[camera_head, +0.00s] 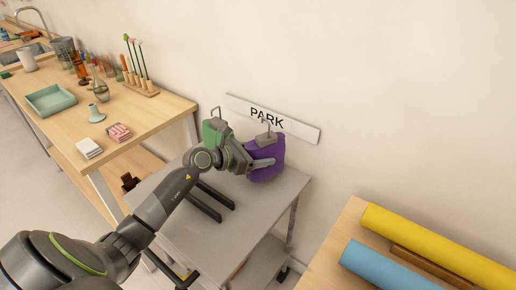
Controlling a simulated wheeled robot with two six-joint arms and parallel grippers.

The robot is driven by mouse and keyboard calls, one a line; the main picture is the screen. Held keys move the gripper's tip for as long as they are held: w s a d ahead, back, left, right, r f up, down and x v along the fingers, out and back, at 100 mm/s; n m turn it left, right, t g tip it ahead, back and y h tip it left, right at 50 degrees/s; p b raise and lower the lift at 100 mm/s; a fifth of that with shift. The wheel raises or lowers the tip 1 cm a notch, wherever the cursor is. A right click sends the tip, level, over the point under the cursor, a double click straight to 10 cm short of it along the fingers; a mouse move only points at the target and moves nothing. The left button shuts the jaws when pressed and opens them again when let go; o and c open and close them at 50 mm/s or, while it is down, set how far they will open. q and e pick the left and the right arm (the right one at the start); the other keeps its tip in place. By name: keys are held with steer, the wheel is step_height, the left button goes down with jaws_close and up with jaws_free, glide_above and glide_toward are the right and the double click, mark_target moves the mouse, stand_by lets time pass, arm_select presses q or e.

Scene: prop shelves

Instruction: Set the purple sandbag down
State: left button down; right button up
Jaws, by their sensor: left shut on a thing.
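The purple sandbag (268,162) is at the back of the grey metal table (235,235), below the PARK sign. My left gripper (262,163) is shut on it, reaching across from the left. The arm and gripper cover part of the sandbag's left side. I cannot tell whether its underside touches the table top. A green sandbag (213,128) with a metal handle is just left of it, partly hidden behind my left arm. My right gripper is not in view.
A PARK sign (290,127) is on the wall behind. Dark bars (212,203) lie across the grey table. A wooden table (130,125) with a teal tray (50,100) and bottles stands left. Yellow (430,240) and blue rolls (380,268) lie at right. The grey table's front is clear.

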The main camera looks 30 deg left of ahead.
arm_select(q)
steer(key=shift+d+f, duration=0.1)
steer(key=shift+f, duration=1.4)
steer(key=shift+c, duration=1.1)
jaws_free()
steer(key=shift+s+f, duration=0.15)
steer(key=shift+f, duration=0.05)
steer(key=shift+s+a, duration=0.25)
steer(key=b+v, duration=0.1)
steer(key=v, duration=1)
steer(key=shift+s+r+b, duration=0.2)
steer(key=shift+r+b, duration=0.05)
steer(key=shift+b, duration=0.1)
